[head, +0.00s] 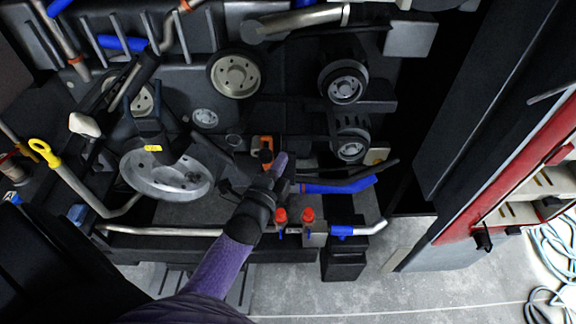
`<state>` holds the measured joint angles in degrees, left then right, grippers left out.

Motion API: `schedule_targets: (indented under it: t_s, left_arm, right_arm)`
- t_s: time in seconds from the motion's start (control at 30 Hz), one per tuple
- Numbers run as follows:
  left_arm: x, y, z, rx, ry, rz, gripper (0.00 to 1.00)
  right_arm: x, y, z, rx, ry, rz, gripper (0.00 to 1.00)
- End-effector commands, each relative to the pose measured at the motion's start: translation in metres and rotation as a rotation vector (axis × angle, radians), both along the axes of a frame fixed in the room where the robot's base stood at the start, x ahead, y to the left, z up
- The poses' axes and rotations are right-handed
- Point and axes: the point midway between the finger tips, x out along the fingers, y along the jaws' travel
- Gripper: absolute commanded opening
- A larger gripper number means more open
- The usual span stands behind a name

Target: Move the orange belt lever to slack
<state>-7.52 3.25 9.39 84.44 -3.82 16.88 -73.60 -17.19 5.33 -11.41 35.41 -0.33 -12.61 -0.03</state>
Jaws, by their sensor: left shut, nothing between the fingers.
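The orange belt lever (265,142) is a small upright orange piece with a dark part in front, in the middle of the engine bay in the head view. My left arm, purple with a black wrist band, reaches up from the bottom. My left gripper (281,161) is shut and empty, just right of and slightly below the lever in the picture. I cannot tell whether it touches the lever. The arm hides part of the floor of the bay. My right gripper is not in view.
Belt pulleys (235,75) stand behind the lever, with more pulleys (344,84) to the right. Two red-capped valves (308,214) stand close to my forearm. A blue hose (338,186) lies right of the gripper. A yellow-ringed dipstick (42,150) is at left. The grey floor (330,296) is clear in front.

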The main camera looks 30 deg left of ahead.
Motion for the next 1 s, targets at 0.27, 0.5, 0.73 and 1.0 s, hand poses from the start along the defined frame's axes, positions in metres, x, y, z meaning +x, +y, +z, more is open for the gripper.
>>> schedule_targets:
  t_s: [0.27, 0.5, 0.73, 1.0]
  left_arm:
    - [-0.005, 0.009, -0.002, -0.001, 0.000, 0.000, 0.00]
    - [-0.005, 0.009, -0.002, -0.003, -0.001, 0.000, 0.00]
    - [-0.009, 0.016, -0.001, -0.041, -0.025, 0.000, 0.00]
    - [-0.013, 0.022, -0.001, -0.081, -0.050, 0.001, 0.00]
  right_arm:
    - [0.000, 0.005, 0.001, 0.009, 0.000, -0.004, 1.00]
    - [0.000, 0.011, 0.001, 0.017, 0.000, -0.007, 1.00]
    - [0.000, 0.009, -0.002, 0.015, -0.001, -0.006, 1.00]
    - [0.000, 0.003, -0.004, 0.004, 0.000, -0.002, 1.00]
